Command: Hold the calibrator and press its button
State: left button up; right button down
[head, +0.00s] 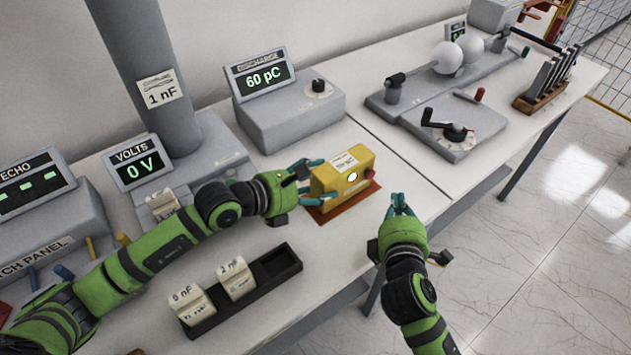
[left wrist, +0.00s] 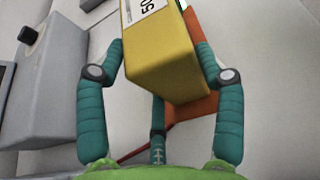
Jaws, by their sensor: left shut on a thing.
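The calibrator is a yellow box (head: 340,176) with a white label on top. Its front has a pale round spot (head: 352,177), and a red button (head: 369,174) shows at its right end. My left gripper (head: 308,182) is shut on the box from its left end. The left wrist view shows the yellow box (left wrist: 165,62) between the teal fingers. The box is over an orange-brown mat (head: 341,207); I cannot tell whether it touches it. My right gripper (head: 398,203) is empty, its fingers close together, to the right of the calibrator and apart from it.
A grey discharge meter (head: 290,115) reading 60 pC stands behind. A black tray (head: 280,265) with two white capacitor blocks lies in front. A column (head: 150,70) and volts display (head: 138,163) stand left. A crank unit (head: 455,130) is at right. The table edge runs near my right gripper.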

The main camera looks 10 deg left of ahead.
pick_arm(q)
jog(key=o, duration=1.6)
jog(key=shift+f, duration=0.15)
jog(key=shift+c, duration=0.2)
